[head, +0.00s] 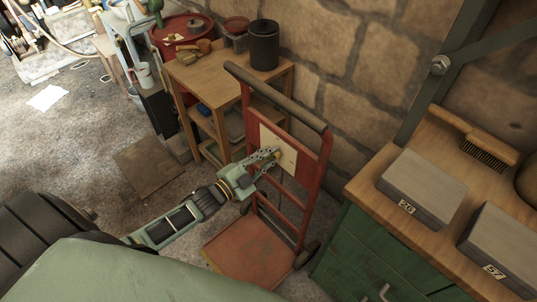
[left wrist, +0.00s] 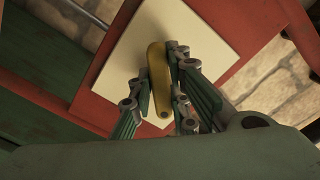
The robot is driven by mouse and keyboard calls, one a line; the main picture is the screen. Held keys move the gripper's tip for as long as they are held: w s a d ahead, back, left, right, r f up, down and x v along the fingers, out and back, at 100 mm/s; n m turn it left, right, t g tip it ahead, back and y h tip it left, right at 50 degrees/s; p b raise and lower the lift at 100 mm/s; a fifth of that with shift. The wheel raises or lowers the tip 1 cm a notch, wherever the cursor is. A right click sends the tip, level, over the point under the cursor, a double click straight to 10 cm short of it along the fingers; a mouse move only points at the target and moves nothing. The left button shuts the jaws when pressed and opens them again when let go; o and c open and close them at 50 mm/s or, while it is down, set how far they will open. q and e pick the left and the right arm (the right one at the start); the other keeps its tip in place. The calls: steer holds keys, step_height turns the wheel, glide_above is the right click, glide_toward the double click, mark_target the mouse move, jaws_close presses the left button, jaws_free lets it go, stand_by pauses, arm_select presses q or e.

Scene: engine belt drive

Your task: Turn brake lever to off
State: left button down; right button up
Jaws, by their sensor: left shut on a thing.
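The brake lever (left wrist: 158,72) is a yellow bar on a cream plate (left wrist: 185,38), best seen in the left wrist view. The plate is fixed to the red upright frame of a hand truck; it also shows in the head view (head: 288,157). My left gripper (left wrist: 160,85) is shut on the lever, with one finger on each side of it. In the head view my left gripper (head: 268,160) is at the plate and mostly hides the lever. I cannot read any off marking on the plate. My right gripper is in neither view.
The hand truck's red base (head: 245,252) is on the floor. A wooden table (head: 212,75) with a black canister (head: 264,46) stands behind it by the stone wall. A green cabinet (head: 365,255) with a wooden top holding grey blocks (head: 425,185) is at the right.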

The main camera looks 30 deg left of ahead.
arm_select(q)
steer(key=n, duration=0.4)
steer(key=shift+n+p, duration=0.3)
steer(key=n, duration=0.4)
steer(key=shift+n, duration=0.4)
steer(key=c, duration=1.7)
jaws_free()
steer(key=v, duration=1.2)
steer(key=shift+f, duration=0.1)
